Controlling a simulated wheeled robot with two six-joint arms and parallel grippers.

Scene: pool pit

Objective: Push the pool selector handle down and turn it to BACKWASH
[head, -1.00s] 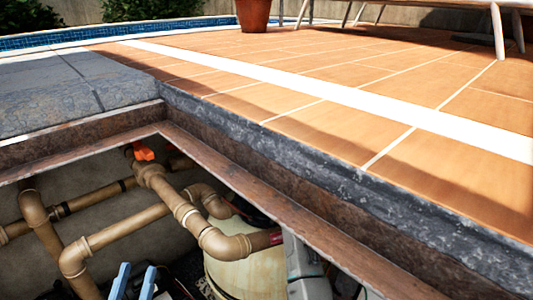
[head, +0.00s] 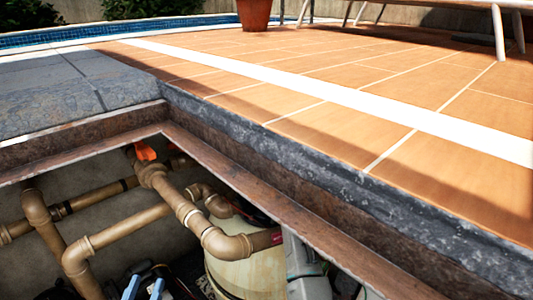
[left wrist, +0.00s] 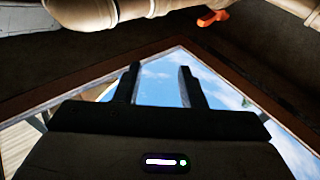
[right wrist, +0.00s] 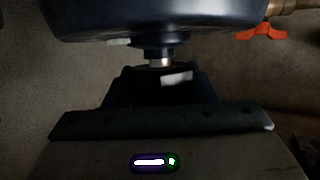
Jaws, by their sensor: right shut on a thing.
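In the right wrist view, a dark handle with a pale label (right wrist: 176,78) lies between the fingers of my right gripper (right wrist: 158,82), which is shut on it. A short metal stem joins it to the dark blue round valve body (right wrist: 150,18) above. Shadow hides the handle's exact shape, and no BACKWASH marking is readable. My left gripper (head: 145,289) shows at the bottom of the head view, low in the pit. In the left wrist view its fingers (left wrist: 160,78) stand apart with only sky between them. My right gripper is not visible in the head view.
Tan pipes (head: 185,212) cross the pit above a cream tank (head: 250,272). An orange valve handle (head: 145,151) sits near the pit corner. The rusty frame (head: 260,190) and stone edge (head: 330,165) border the opening. Tiled deck (head: 440,90) lies beyond.

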